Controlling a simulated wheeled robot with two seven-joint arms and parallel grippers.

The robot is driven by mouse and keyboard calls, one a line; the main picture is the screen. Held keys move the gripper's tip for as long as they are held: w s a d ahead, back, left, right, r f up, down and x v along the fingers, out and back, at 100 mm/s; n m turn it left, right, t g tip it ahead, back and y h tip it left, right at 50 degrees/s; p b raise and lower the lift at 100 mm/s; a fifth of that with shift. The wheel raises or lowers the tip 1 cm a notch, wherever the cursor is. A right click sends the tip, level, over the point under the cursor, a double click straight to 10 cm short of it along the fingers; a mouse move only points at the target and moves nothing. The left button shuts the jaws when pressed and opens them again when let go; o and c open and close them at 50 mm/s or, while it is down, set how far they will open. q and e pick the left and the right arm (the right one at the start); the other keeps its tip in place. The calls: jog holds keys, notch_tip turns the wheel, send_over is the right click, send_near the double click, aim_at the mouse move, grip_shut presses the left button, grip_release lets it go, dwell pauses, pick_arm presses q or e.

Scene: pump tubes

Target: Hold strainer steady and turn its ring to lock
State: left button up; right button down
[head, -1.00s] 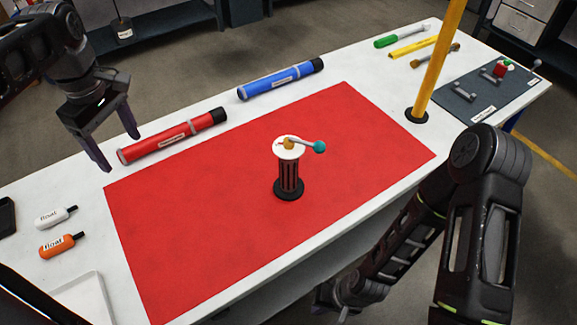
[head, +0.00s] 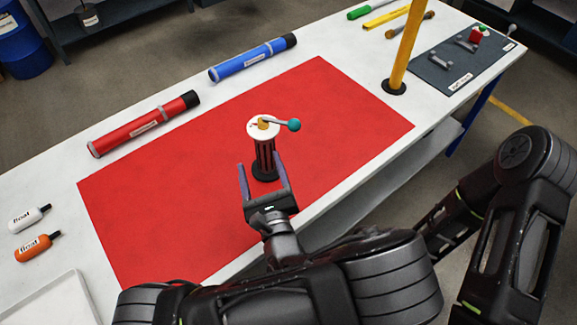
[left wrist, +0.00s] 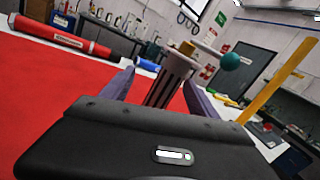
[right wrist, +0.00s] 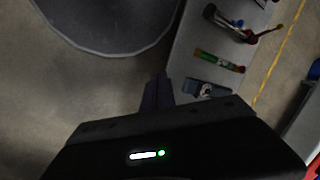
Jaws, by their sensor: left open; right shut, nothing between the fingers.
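The strainer (head: 264,155) stands upright on a black base on the red mat (head: 330,110). It has a slotted dark body and a white top ring (head: 254,133) with a yellow hub and a lever ending in a teal ball (head: 294,125), pointing right. My left gripper (head: 260,162) is open at the strainer's near side, fingers low and spread to either side of its body. The left wrist view shows the strainer (left wrist: 168,85) between the fingers; contact cannot be told. My right gripper (right wrist: 157,90) is shut and empty, away from the strainer, and out of the head view.
A red tube (head: 145,125) and a blue tube (head: 253,57) lie behind the mat. A yellow post (head: 406,45) stands at the right. A grey mat (head: 440,72) holds small parts.

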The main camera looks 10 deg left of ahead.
pick_arm(q)
jog(key=m, duration=0.1)
jog(key=d+f+m+h, duration=0.1)
jog(key=w+m+h, duration=0.1)
jog(key=m, duration=0.1)
jog(key=shift+d+f, duration=0.3)
jog(key=shift+d, duration=0.1)
jog(key=shift+s, duration=0.1)
pick_arm(e)
jog(key=shift+d, duration=0.15)
jog(key=c, duration=2.1)
grip_release()
